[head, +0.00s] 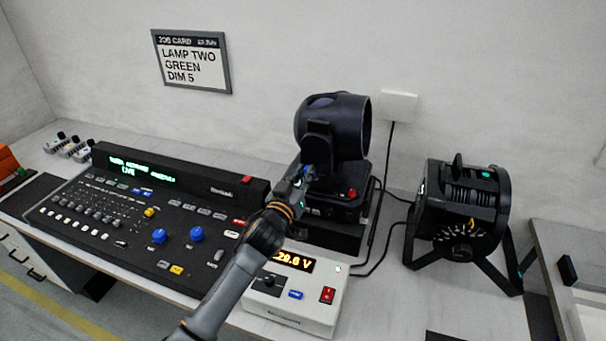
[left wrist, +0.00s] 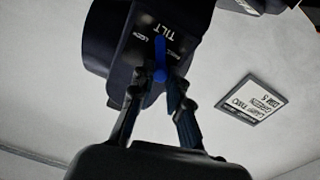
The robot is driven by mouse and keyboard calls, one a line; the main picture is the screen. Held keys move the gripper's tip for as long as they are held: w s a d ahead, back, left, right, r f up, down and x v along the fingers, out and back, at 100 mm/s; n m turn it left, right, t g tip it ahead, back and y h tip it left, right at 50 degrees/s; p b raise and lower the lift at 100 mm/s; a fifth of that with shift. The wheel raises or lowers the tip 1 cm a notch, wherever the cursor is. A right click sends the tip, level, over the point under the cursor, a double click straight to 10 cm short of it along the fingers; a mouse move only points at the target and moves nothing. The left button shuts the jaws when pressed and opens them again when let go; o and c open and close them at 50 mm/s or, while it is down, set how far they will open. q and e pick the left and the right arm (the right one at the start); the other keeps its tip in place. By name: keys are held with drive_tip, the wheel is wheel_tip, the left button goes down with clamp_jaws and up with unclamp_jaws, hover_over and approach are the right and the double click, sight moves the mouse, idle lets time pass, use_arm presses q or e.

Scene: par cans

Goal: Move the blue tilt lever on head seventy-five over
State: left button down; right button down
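The dark moving-head lamp (head: 322,125) stands on its base behind the white box. Its side plate, marked TILT upside down, fills the upper part of the left wrist view (left wrist: 135,40). The blue tilt lever (left wrist: 159,58) points down the picture from that plate, its end near my left fingertips. My left gripper (head: 307,176) is at the lamp's yoke in the head view, where it hides most of the lever. In the left wrist view the fingertips (left wrist: 156,88) are apart, one on each side of the lever's end; contact is unclear. My right gripper is out of view.
A black control desk (head: 130,205) with a green display stands left of my arm. The white box (head: 315,295) with an orange readout sits below the lamp. A second black lamp (head: 465,215) on splayed legs stands right, with cables between. A job card (head: 190,62) hangs behind.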

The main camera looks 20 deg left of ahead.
use_arm(q)
drive_tip(key=shift+m, duration=0.4)
drive_tip(key=m, duration=0.3)
drive_tip(key=d+m, duration=0.1)
drive_tip(key=m, duration=0.1)
drive_tip(key=d+m, duration=0.1)
drive_tip(key=m, duration=0.2)
drive_tip(key=shift+d+m, duration=0.1)
drive_tip(key=shift+m, duration=0.2)
drive_tip(key=shift+s+d+f+m, duration=0.1)
drive_tip(key=shift+d+m, duration=0.05)
drive_tip(key=shift+m, duration=0.4)
drive_tip(key=shift+d+f+m, duration=0.1)
drive_tip(key=shift+d+m, duration=0.05)
drive_tip(key=shift+m, duration=0.4)
drive_tip(key=shift+d+f, duration=0.1)
drive_tip(key=c, duration=1.4)
unclamp_jaws()
drive_tip(key=shift+c, duration=0.2)
drive_tip(key=shift+o, duration=0.7)
